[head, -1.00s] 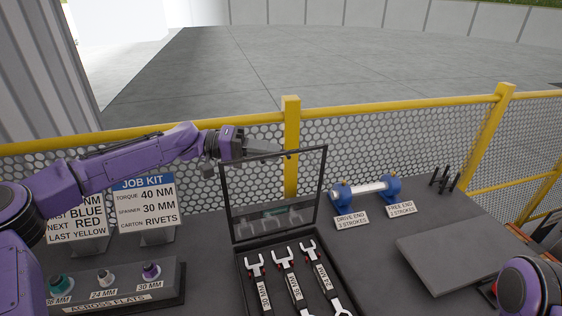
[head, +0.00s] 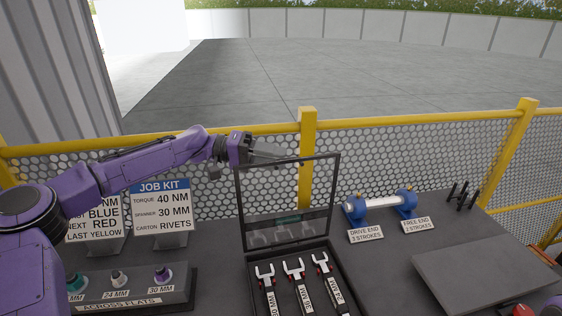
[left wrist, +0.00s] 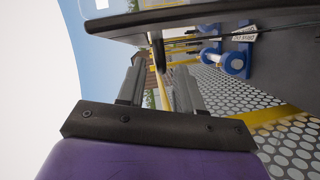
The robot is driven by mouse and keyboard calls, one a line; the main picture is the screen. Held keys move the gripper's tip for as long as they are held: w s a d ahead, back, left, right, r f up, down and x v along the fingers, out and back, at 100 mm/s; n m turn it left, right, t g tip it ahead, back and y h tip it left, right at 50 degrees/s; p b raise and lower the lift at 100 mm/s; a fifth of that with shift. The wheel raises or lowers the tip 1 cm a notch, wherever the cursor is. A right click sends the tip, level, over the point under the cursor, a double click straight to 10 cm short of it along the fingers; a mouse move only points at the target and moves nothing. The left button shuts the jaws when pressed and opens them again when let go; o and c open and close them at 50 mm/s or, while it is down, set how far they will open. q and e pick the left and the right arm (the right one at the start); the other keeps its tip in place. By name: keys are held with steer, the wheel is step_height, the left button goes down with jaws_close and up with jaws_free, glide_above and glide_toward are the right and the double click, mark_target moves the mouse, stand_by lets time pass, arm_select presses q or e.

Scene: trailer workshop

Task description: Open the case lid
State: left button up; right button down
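The case (head: 350,283) is on the bench with its lid (head: 238,208) raised, close to upright. The lid has a dark frame and a see-through middle. Several spanners (head: 298,280) lie in the case, with their labels partly visible. My left gripper (head: 285,156) is at the lid's top edge, overlapping it in the head view; whether it touches cannot be told. In the left wrist view its two fingers (left wrist: 158,88) stand apart, with a dark piece visible beyond the gap. My right gripper is not in view.
A socket holder (head: 180,298) and the job kit sign (head: 161,205) stand left of the case. A blue-ended roller fixture (head: 380,204) and a grey flat panel (head: 480,270) are to the right. The yellow-railed mesh fence (head: 430,165) runs behind the bench.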

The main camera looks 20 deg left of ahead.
arm_select(q)
steer(key=f+b+v, duration=0.1)
steer(key=b+v, duration=0.1)
steer(key=v, duration=0.6)
steer(key=shift+a+r, duration=0.4)
steer(key=shift+r, duration=0.1)
